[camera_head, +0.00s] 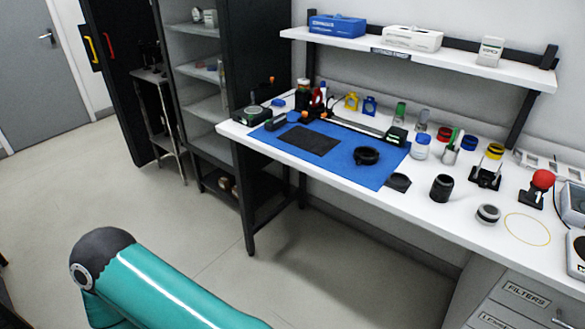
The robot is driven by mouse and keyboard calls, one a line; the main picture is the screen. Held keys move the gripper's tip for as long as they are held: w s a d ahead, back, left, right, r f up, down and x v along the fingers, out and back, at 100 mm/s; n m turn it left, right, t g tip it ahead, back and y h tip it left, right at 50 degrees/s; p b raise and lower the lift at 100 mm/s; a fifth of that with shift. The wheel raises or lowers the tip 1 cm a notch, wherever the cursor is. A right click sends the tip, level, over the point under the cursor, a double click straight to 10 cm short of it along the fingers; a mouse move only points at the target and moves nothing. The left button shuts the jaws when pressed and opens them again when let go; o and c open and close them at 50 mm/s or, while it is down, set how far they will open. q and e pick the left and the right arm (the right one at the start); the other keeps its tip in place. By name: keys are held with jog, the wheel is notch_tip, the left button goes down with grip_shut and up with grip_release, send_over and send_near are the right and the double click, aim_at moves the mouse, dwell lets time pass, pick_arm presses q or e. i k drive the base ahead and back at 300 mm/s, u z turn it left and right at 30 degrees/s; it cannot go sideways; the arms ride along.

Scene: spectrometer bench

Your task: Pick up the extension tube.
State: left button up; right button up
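A short black upright cylinder (441,188) stands on the white bench, right of the blue mat, and looks most like the extension tube. A black ring-shaped part (367,156) lies on the blue mat (330,171), and a low black-and-silver cylinder (488,214) stands right of the black cylinder. I cannot tell for certain which of these is the extension tube. Neither of my grippers is in view. Only a teal link of my arm with a dark joint shows at the lower left, well apart from the bench.
The white bench (414,206) holds jars, small colored parts and a red-balled stand (542,182). A thin yellow circle (527,229) surrounds bare bench top at the right. A shelf (410,58) with boxes hangs above. The floor before the bench is clear.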

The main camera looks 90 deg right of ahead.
aim_at(488, 214)
jog(key=z, duration=0.4)
jog(key=i, duration=0.35)
jog(key=z, duration=2.45)
jog(key=i, duration=0.25)
jog(key=z, duration=0.85)
jog(key=k, duration=0.75)
jog(key=z, duration=0.3)
jog(key=i, duration=0.75)
jog(key=u, duration=0.25)
